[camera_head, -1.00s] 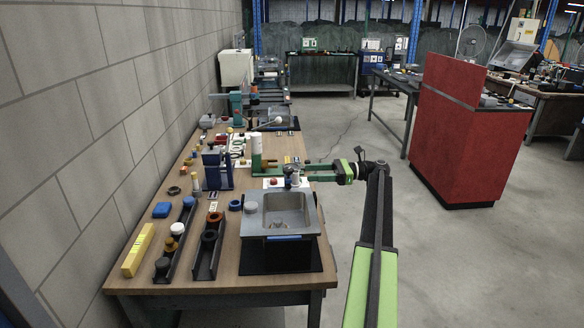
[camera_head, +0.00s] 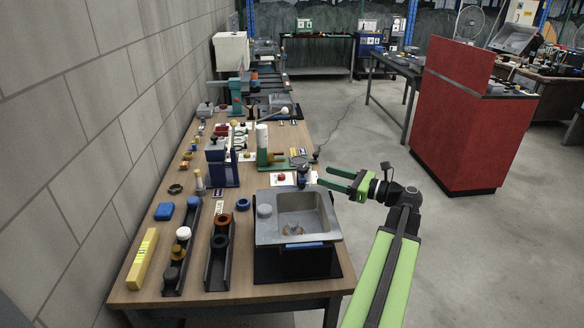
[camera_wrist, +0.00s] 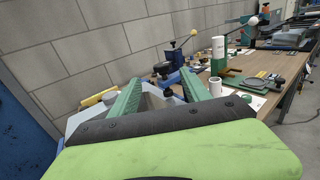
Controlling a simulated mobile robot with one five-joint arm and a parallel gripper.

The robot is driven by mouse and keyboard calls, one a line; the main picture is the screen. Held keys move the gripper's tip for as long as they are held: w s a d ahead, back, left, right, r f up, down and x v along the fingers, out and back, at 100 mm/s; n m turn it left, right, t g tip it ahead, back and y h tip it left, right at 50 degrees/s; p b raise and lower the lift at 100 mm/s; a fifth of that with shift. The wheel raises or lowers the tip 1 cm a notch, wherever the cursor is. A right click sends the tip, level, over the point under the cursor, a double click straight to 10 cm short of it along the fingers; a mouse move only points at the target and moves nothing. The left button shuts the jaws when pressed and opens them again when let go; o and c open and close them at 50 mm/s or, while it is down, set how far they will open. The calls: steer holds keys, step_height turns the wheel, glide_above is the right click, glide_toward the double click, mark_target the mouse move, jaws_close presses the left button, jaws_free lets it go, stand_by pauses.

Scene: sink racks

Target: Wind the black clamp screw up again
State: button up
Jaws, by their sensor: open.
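A dark upright knob on a stem (camera_head: 303,170) stands behind the sink's back edge. A green stand (camera_head: 272,160) with a white cylinder (camera_head: 262,135) is beyond it, with a dark round part on its base (camera_head: 299,161). I cannot tell for certain which dark part is the clamp screw. My gripper (camera_head: 325,177) is open, its green fingers pointing left over the table's right edge, close to the dark knob. In the wrist view, the open fingers (camera_wrist: 161,80) frame a dark knob (camera_wrist: 168,92) beyond them; nothing is visibly held.
A grey sink (camera_head: 262,232) stands at the table's front right. A blue stand (camera_head: 222,165) is left of the green one. Two dark racks (camera_head: 183,240) with rings and caps, and a yellow block (camera_head: 142,258), lie at front left.

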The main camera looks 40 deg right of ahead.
mark_target(303, 170)
steer(key=x, duration=1.3)
steer(key=shift+d, duration=0.25)
jaws_close()
